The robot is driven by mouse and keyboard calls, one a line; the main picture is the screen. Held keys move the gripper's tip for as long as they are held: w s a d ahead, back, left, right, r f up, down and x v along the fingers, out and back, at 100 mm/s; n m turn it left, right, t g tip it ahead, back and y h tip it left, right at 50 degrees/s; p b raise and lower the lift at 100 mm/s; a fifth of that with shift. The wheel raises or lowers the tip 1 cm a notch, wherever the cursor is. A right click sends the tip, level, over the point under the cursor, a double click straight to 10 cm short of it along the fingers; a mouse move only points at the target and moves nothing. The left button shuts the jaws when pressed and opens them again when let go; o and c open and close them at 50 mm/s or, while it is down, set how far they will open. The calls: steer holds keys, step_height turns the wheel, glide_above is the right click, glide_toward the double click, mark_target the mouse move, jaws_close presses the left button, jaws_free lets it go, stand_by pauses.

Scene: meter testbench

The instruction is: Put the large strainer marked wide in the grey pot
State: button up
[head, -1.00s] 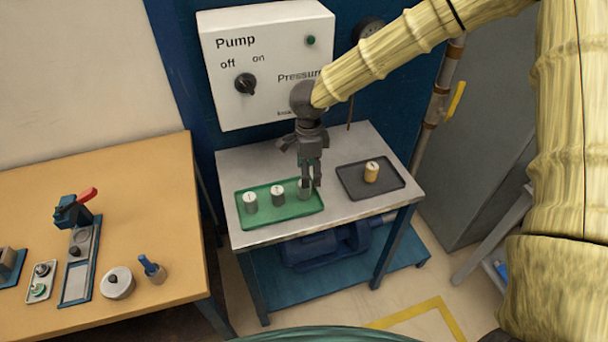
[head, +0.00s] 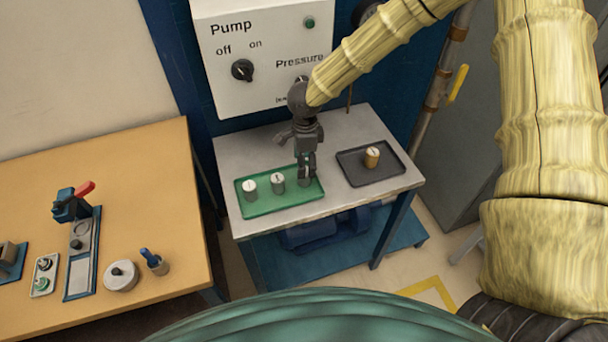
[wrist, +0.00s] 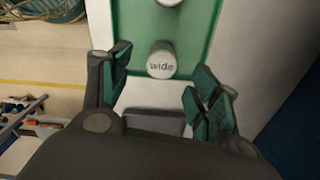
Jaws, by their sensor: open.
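The strainer marked "wide" (wrist: 161,62) is a pale grey cylinder with its word readable on the top in the wrist view. It stands at the right end of the green tray (head: 262,207). In the head view it is mostly hidden by my gripper (head: 306,177). My gripper (wrist: 158,84) is open, with its fingertips at either side of the strainer in the wrist picture; contact cannot be made out.
Two similar cylinders (head: 250,190) (head: 278,183) stand in the green tray. A dark tray (head: 352,172) with a brass cylinder (head: 372,156) is to the right on the metal bench (head: 235,150). The pump panel (head: 265,55) rises behind. A blue-and-red device (head: 72,205) stands on the wooden table.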

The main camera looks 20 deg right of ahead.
steer(key=shift+w+f+p, duration=0.1)
steer(key=shift+f+p, duration=0.5)
steer(key=shift+f, duration=1.4)
steer(key=shift+c, duration=0.4)
steer(key=c, duration=1.2)
steer(key=shift+o, duration=0.2)
